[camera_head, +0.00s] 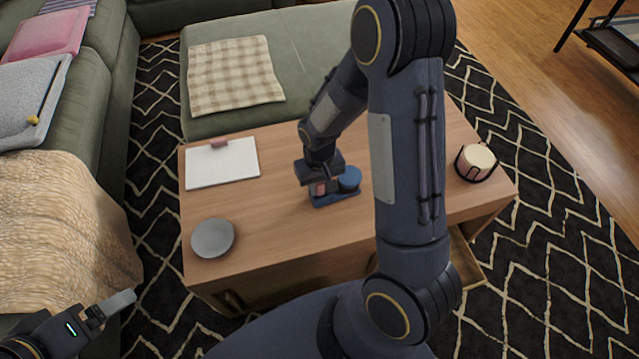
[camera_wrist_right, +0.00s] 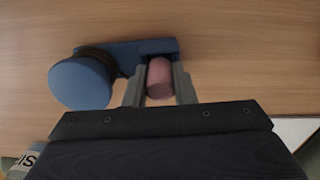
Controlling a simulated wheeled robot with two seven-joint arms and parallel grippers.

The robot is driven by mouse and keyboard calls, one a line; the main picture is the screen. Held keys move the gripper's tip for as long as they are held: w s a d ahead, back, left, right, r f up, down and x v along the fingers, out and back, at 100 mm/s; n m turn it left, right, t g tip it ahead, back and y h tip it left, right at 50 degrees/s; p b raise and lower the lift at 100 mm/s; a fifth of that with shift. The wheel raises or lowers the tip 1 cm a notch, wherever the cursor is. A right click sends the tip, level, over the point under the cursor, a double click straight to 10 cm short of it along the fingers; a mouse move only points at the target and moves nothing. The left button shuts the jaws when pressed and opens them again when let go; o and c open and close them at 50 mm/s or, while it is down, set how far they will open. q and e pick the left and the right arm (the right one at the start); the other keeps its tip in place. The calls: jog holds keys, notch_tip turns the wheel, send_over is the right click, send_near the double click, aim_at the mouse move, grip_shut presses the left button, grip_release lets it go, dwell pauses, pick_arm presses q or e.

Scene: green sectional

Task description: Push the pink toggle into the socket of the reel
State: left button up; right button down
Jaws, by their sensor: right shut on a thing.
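The blue reel (camera_head: 349,180) stands on the wooden table, with a round drum on a flat base. In the right wrist view the drum of the reel (camera_wrist_right: 82,84) is at the left, and its base runs right behind the fingers. The pink toggle (camera_head: 318,188) is at the base's left end in the head view. My right gripper (camera_wrist_right: 159,84) is shut on the pink toggle (camera_wrist_right: 160,76), one finger on each side. The socket is hidden, so I cannot tell how deep the toggle sits. My left gripper (camera_head: 110,308) is at the lower left, away from the table; its opening is unclear.
The wooden table (camera_head: 275,215) also holds a white clipboard (camera_head: 222,163), a grey plate (camera_head: 212,238) and a candle in a dark holder (camera_head: 476,162). Green sofa seats stand behind and left. The table between plate and reel is clear.

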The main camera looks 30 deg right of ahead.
jog(key=shift+f, duration=0.15)
jog(key=c, duration=1.1)
grip_release()
notch_tip(320, 180, up, 7)
jog(key=shift+f+p, duration=0.2)
jog(key=shift+p, duration=1.05)
jog(key=shift+r, duration=0.6)
